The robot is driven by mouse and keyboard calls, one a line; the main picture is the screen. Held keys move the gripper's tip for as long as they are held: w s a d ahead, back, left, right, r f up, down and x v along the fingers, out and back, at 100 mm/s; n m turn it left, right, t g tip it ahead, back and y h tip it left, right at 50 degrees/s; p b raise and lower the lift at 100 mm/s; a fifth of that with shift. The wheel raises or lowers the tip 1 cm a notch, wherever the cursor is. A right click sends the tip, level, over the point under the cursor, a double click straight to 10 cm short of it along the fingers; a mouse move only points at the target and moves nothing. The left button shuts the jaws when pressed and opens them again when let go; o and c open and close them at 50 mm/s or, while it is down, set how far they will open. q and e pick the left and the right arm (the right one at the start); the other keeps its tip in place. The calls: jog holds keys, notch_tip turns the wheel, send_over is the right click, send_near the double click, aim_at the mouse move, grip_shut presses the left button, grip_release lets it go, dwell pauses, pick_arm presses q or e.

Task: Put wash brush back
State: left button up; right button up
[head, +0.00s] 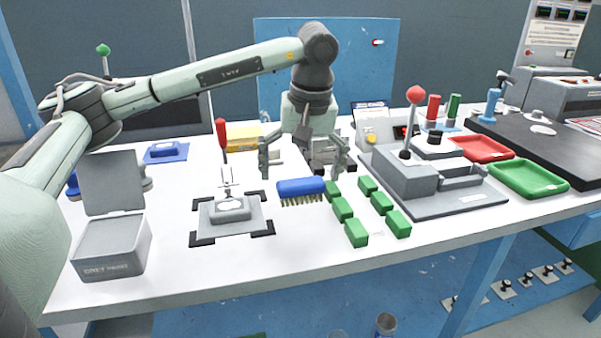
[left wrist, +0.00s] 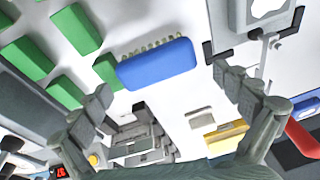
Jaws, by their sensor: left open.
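The wash brush (head: 301,187) has a blue back and pale bristles. In the head view it is at the middle of the white bench, between a grey fixture and several green blocks, with its bristles toward the front edge. My left gripper (head: 302,170) is open and empty, pointing down just above and behind the brush, with its fingers spread wide. In the left wrist view the brush (left wrist: 158,64) lies just beyond the open fingertips (left wrist: 163,88), apart from both. I cannot tell the exact height gap. My right gripper is not in view.
Green blocks (head: 357,232) stand close right of the brush. A yellow box (head: 243,136) is behind. A lever unit (head: 408,165) stands at right.

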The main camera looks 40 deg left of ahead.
aim_at(305, 182)
pick_arm(q)
jog(key=shift+r, duration=0.2)
jog(key=shift+d+r, duration=0.1)
jog(key=shift+r, duration=0.25)
jog(key=r, duration=0.2)
jog(key=r+p, duration=0.1)
jog(key=r, duration=0.2)
jog(key=d+r, duration=0.1)
jog(key=r, duration=0.1)
jog(key=shift+s+d+r, duration=0.1)
jog(key=shift+s+r, duration=0.2)
jog(key=r, duration=0.1)
jog(key=r+p, duration=0.1)
jog(key=r, duration=0.1)
jog(key=shift+s+d+r, duration=0.2)
jog(key=shift+d, duration=0.2)
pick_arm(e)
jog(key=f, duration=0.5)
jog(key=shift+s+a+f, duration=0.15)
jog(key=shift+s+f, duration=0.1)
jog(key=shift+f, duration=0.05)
